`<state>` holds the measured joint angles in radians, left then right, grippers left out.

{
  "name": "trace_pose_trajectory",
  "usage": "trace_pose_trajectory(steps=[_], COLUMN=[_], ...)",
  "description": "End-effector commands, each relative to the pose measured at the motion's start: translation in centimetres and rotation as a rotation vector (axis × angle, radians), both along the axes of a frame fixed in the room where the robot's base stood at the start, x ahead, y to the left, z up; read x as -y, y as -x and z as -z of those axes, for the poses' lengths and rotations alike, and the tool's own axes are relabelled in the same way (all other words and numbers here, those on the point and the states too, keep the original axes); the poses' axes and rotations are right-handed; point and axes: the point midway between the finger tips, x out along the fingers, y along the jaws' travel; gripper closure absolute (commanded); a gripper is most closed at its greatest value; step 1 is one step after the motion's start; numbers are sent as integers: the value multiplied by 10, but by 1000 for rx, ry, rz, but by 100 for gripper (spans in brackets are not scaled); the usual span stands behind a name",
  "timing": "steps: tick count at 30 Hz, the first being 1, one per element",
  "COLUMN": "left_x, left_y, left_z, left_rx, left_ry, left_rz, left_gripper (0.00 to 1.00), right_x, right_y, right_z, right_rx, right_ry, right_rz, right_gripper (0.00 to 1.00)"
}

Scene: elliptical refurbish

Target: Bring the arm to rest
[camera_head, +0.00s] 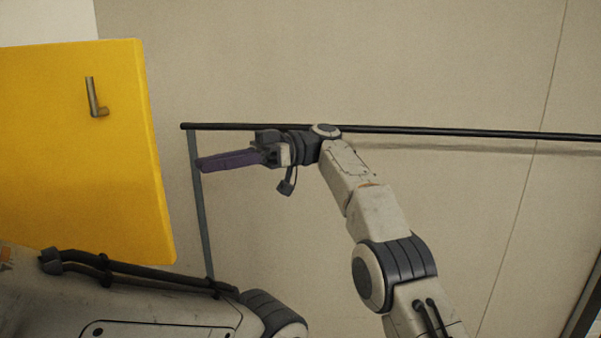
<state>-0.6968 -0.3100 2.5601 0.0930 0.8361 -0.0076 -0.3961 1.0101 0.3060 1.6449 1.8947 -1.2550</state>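My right arm (375,212) rises from the lower right and bends left at the wrist. My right gripper (272,156) is raised in front of the beige wall and points left. A long, narrow purple piece (230,160) extends left from it. I cannot tell whether this is a finger or a held thing, nor whether the gripper is open or shut. Part of my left arm (150,302) fills the lower left, with dark cables along it. My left gripper is out of view.
A yellow panel (75,160) with a small metal handle (96,97) stands at the left. A dark horizontal rail (480,133) crosses the view, with a thin grey post (200,215) at its left end. The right gripper and wrist overlap the rail area in the picture. The wall (450,60) is plain.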

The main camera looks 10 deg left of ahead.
Motion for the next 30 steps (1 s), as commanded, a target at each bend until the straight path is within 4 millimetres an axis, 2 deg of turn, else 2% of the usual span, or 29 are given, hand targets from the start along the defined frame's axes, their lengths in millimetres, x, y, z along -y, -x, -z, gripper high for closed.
trace_pose_trajectory(steps=[2,5,8,11,15,20,24,27,30], left_x=[0,0,0,0,0,0,0,0,0], left_y=[0,0,0,0,0,0,0,0,0], left_z=[0,0,0,0,0,0,0,0,0], left_rx=[0,0,0,0,0,0,0,0,0], left_ry=[0,0,0,0,0,0,0,0,0], left_rz=[0,0,0,0,0,0,0,0,0], left_gripper=[100,100,100,100,100,100,100,100,100], right_x=[-2,-2,10,35,88,166,239,286,319], right_y=[-15,-45,-75,-96,-107,-92,-56,-24,4], right_z=[6,26,61,102,163,229,278,304,322], right_rx=[-57,-174,-308,-431,-572,-676,-713,-711,-694], right_ry=[80,246,443,629,866,1101,1266,1355,1408], right_rz=[77,238,436,629,894,1182,1413,1553,1652], right_gripper=[73,73,73,73,73,73,73,73,73])
